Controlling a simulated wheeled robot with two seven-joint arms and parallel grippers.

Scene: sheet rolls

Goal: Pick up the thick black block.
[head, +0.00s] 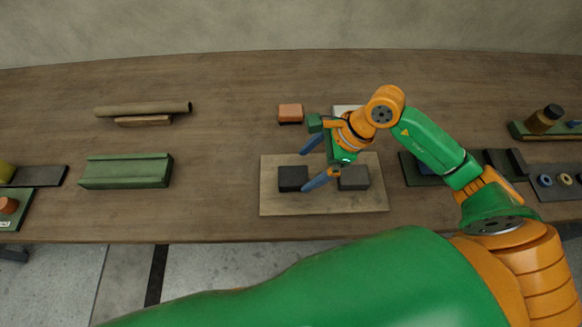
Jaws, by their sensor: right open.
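A black block (293,178) sits on the left half of a tan board (275,205) in the head view. A second, dark grey block (353,177) sits on the right half of the board. Which of the two is thicker is hard to tell from here. My right gripper (305,170) is open, with its two blue fingers spread and pointing left, above the board. The lower finger overlaps the gap between the blocks, and the upper finger is behind the black block. Nothing is between the fingers that I can make out. My left gripper is not in view.
An orange-brown block (290,112) lies behind the board. A green grooved block (125,171) and a brown roll (145,109) on a support are to the left. Dark trays with small rolls (545,181) are at the right.

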